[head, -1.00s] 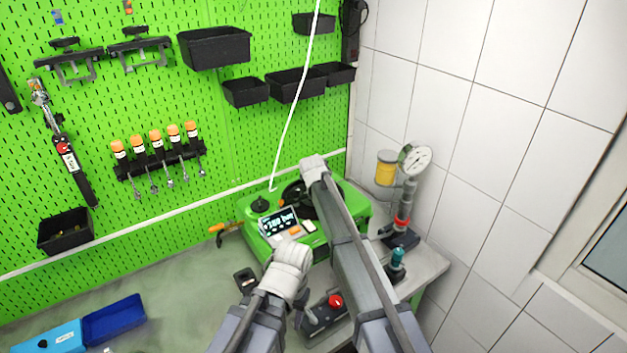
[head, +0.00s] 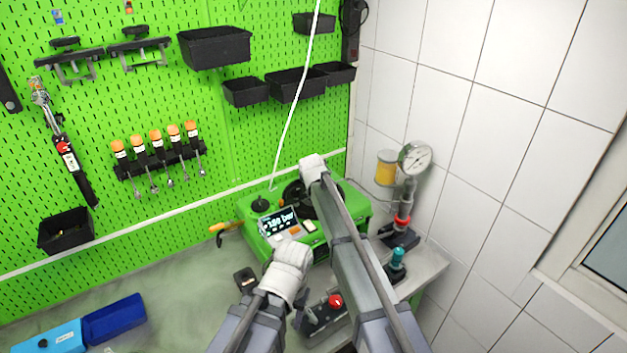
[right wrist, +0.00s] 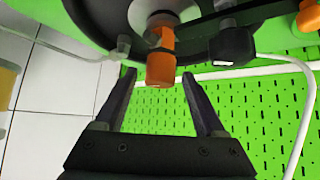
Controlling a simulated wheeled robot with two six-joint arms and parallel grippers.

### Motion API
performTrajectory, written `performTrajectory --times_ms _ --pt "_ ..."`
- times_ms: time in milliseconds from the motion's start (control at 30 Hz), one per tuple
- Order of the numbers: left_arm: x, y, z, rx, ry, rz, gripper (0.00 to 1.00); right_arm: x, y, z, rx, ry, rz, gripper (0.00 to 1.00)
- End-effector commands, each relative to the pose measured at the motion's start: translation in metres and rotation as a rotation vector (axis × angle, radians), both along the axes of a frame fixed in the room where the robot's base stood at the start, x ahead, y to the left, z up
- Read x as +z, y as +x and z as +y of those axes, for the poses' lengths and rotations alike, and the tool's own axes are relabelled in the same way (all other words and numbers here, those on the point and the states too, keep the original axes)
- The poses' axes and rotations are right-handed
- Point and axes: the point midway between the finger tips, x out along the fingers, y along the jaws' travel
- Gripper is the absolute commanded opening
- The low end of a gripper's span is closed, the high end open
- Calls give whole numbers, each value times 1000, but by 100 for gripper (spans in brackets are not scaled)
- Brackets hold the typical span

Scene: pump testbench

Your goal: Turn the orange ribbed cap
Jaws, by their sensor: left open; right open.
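In the right wrist view, the orange ribbed cap (right wrist: 160,69) hangs at the top centre, below a round metal fitting. My right gripper (right wrist: 160,77) is open, with one finger on each side of the cap and a visible gap on both sides. In the head view, the cap is not clearly visible, and my right arm hides part of the green pump unit (head: 260,240). My left gripper (head: 302,318) is low in the head view, mostly hidden below its white wrist; it is open, and I see nothing held in it.
A black device with a red knob (head: 335,300) lies close to my left gripper. A pressure gauge (head: 415,158) stands at the right near the tiled wall. A blue box (head: 115,318) is at the bench's left. The bench's middle left is mostly clear.

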Motion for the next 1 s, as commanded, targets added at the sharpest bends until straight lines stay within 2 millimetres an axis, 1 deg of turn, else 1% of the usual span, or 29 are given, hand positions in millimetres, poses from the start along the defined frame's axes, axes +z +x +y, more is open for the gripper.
performTrajectory --times_ms 167,267,600,667,800,1000 --pt "5 0 0 0 0 0 50 5 -4 0 0 0 0 72" --pt "12 0 0 0 0 0 50 12 -10 0 0 0 0 72" --pt "49 0 0 -1 1 2 50 49 -46 1 1 -1 0 72" --pt "54 0 0 -2 1 2 50 54 -51 2 1 -1 0 72" --pt "56 0 0 -3 1 2 50 56 -56 2 0 0 0 72" --pt "55 0 0 -3 1 2 50 55 -55 2 0 0 0 72"
